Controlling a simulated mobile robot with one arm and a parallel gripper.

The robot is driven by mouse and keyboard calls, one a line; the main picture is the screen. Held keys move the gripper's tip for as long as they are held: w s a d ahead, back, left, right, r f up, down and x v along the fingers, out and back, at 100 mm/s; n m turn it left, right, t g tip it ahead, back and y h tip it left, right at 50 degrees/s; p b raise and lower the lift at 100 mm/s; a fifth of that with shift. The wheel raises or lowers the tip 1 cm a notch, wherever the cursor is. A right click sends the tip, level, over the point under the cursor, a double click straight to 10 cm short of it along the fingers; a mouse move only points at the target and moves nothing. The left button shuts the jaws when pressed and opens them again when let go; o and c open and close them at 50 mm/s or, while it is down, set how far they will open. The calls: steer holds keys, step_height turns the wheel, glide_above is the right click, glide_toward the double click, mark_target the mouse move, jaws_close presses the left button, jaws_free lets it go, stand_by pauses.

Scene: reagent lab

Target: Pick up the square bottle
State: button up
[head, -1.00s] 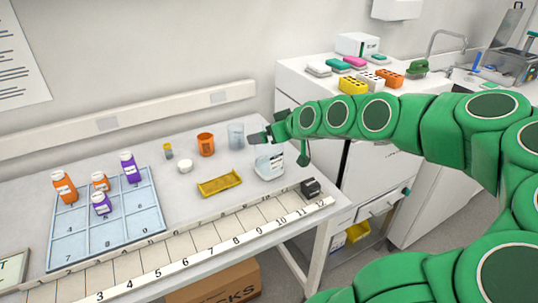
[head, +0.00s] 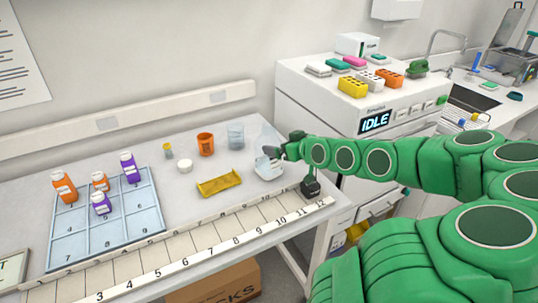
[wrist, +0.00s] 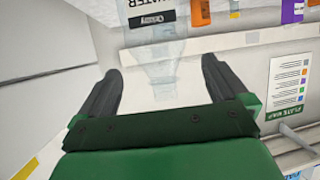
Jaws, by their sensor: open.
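The square bottle (head: 269,168) is clear with a white label and stands on the bench right of the yellow tray. In the head view my gripper (head: 274,151) overlaps its upper part. In the wrist view the bottle's clear neck (wrist: 163,72) shows between the spread fingertips of my gripper (wrist: 161,68), with the label above it. The fingers look apart from the neck on both sides. My gripper is open and holds nothing. Part of the bottle is hidden behind my gripper in the head view.
A clear beaker (head: 236,136) and an orange cup (head: 205,145) stand behind and left of the bottle. The yellow tray (head: 219,185) lies to its left. A blue grid rack (head: 146,218) with bottles is at left.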

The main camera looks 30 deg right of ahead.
steer(key=shift+w+a+f, duration=0.15)
steer(key=shift+w+f, duration=0.95)
steer(key=shift+w, duration=0.1)
steer(key=shift+w+a+f, duration=0.2)
steer(key=shift+w+f, duration=0.9)
steer(key=shift+w, duration=0.05)
steer(key=shift+w+a+f, duration=0.15)
steer(key=shift+w+f, duration=0.95)
steer(key=shift+w, duration=0.1)
steer(key=shift+c, duration=0.5)
steer(key=c, duration=0.9)
steer(key=shift+r, duration=0.15)
